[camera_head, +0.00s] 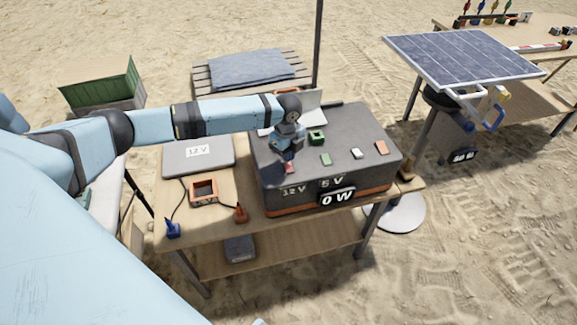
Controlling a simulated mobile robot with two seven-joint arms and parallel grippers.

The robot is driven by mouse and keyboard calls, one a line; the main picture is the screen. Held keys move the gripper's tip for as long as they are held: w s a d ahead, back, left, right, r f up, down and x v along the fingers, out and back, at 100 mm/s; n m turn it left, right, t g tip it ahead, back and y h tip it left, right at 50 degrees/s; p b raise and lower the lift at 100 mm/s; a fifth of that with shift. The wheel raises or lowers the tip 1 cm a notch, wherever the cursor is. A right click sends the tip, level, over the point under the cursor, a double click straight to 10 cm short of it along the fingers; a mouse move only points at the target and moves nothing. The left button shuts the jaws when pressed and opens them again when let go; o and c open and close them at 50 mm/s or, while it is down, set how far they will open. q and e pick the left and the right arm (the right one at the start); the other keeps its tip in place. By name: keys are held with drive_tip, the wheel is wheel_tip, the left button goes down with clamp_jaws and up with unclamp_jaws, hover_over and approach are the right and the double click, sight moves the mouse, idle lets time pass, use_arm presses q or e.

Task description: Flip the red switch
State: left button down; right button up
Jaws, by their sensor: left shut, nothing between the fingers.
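The red switch (289,168) sits near the left end of the top of a dark grey power box (300,181) on the wooden table. My left gripper (288,160) points down just above and behind the red switch. It is shut and empty. Its tip looks very close to the switch; I cannot tell whether they touch or which way the switch is tilted, as the gripper covers part of it. My right gripper is not in view.
Green (325,159), white (357,153) and orange (381,147) pieces lie in a row to the right on the box top. A green block (317,137) stands behind them. A grey 12 V case (210,153) and an orange frame (203,192) are left of the box.

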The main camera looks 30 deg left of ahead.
use_arm(q)
drive_tip(key=shift+s+f+b, duration=0.1)
drive_tip(key=shift+f+b, duration=0.2)
drive_tip(key=shift+f, duration=0.95)
idle(0.6)
wheel_tip(320, 180, up, 2)
drive_tip(key=shift+r+p, duration=0.1)
drive_tip(key=shift+p, duration=1.1)
wheel_tip(320, 180, up, 2)
drive_tip(key=shift+r+p, duration=0.1)
drive_tip(key=shift+p, duration=1)
drive_tip(key=shift+r+p, duration=0.55)
drive_tip(key=shift+p, duration=0.2)
drive_tip(key=shift+r+p, duration=0.8)
